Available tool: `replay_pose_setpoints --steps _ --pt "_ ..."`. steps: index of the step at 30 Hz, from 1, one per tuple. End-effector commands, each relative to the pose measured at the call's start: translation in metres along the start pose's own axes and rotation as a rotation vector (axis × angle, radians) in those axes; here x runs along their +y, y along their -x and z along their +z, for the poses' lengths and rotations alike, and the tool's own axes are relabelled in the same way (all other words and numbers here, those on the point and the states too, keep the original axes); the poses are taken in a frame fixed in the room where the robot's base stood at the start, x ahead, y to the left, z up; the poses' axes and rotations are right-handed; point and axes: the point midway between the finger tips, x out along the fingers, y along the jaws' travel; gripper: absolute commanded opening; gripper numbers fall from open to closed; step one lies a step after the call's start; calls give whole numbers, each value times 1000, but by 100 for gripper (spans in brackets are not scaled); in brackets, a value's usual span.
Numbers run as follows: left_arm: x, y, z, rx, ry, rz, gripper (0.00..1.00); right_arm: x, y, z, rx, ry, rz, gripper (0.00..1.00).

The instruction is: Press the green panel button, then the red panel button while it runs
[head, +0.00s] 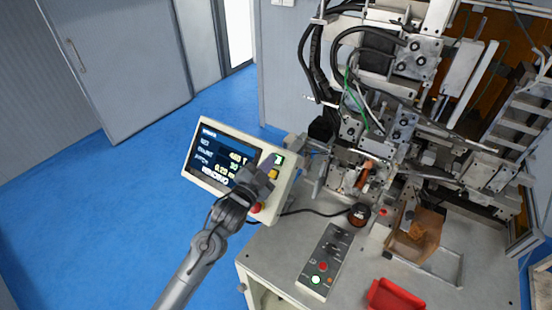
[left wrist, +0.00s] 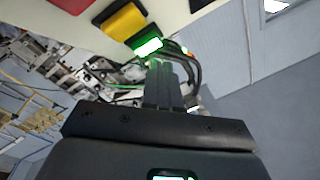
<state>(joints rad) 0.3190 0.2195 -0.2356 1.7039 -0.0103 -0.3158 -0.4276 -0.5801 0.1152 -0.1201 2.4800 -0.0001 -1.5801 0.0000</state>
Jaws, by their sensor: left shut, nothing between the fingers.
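The cream control panel (head: 283,187) stands tilted at the table's left end, with a lit screen (head: 220,158). Its green button (head: 279,159) glows bright, and it also shows lit in the left wrist view (left wrist: 148,46). A yellow button (head: 272,174) sits below it, and the red button (head: 256,208) is lower down; the red one is at the top left of the left wrist view (left wrist: 73,4). My left gripper (head: 268,166) is shut and empty, its fingertips close to the green button. I cannot tell whether they touch it. My right gripper is out of view.
The coil winder (head: 385,130) fills the right side behind the panel. On the grey table (head: 275,255) are a small box with buttons (head: 327,262), a red tray (head: 395,296) and a brown bin (head: 425,235). Blue floor (head: 125,205) lies open at left.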

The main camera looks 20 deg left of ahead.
Motion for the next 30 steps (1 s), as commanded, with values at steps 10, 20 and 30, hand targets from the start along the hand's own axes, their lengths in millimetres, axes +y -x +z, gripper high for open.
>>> replay_pose_setpoints --steps 10,20,30 --pt "13 19 16 -1 0 2 0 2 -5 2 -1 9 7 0" --pt "29 47 38 -1 0 1 0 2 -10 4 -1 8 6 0" --pt "38 64 50 0 0 0 0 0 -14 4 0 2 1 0"
